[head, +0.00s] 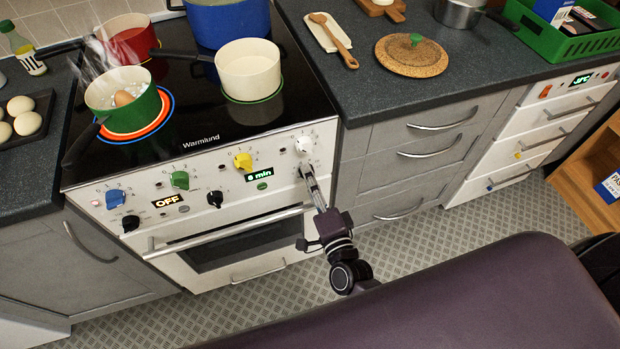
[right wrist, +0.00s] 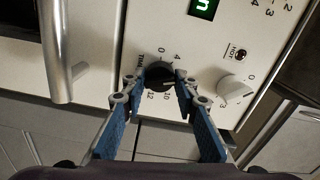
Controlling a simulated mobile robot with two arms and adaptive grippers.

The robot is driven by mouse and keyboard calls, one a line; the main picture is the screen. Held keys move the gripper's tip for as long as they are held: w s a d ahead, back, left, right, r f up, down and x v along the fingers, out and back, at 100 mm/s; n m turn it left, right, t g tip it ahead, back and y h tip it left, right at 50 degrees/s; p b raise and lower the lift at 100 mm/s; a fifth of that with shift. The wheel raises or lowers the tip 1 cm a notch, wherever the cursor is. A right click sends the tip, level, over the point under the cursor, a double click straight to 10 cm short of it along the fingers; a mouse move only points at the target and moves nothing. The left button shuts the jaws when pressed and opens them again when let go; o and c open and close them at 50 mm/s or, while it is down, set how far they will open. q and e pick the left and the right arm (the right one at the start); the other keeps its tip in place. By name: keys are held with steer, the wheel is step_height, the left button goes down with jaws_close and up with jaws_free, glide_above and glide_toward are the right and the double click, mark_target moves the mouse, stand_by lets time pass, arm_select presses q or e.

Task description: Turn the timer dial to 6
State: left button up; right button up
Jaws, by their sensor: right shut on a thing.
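The black timer dial (right wrist: 158,75) sits on the white oven panel in the right wrist view, with a number ring around it. My right gripper (right wrist: 157,84) is shut on it, one fingertip on each side. The dial's white mark points right, between the 4 and the 10; a fingertip hides the numbers there. In the head view my right gripper (head: 308,171) covers the dial, just below a white knob (head: 304,145). The green display (head: 260,174) reads 6 min. My left gripper is not in view.
A blue knob (head: 116,198), a green knob (head: 179,179) and a yellow knob (head: 243,161) line the panel. The oven handle (head: 230,232) runs below. A steaming green pot (head: 128,113) with an egg stands on a lit burner.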

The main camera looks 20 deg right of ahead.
steer(key=o, duration=1.2)
steer(key=shift+c, duration=0.2)
steer(key=shift+s, duration=0.1)
steer(key=s, duration=1.2)
steer(key=shift+d, duration=0.2)
steer(key=shift+w, duration=0.1)
